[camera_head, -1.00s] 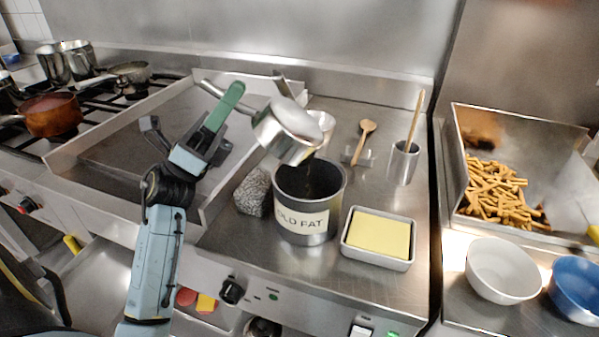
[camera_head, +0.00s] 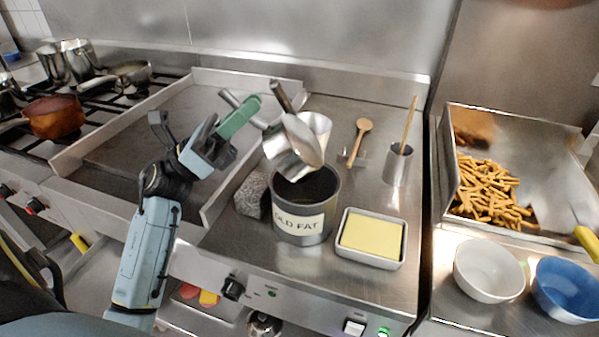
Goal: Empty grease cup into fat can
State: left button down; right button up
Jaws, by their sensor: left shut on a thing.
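The grease cup (camera_head: 289,148) is a metal cup with a green handle (camera_head: 238,117). My left gripper (camera_head: 212,146) is shut on the green handle. The cup is tilted steeply over the fat can, its mouth turned down toward the can's opening. The fat can (camera_head: 304,208) is a dark metal can with a white label reading "OLD FAT", upright on the steel counter. Its inside looks dark; I cannot tell what it holds. No stream shows clearly. My right gripper is not in view.
A grey block (camera_head: 253,194) stands left of the can, against the griddle's edge (camera_head: 215,205). A tray of yellow butter (camera_head: 371,237) sits to its right.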

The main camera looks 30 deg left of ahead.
pick_arm(q)
jog(key=shift+d, duration=0.3)
jog(key=shift+d+r, duration=0.1)
jog(key=shift+d, duration=0.05)
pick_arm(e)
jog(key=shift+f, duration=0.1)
pick_arm(q)
jog(key=shift+w+r+p, duration=0.1)
jog(key=shift+p, duration=0.2)
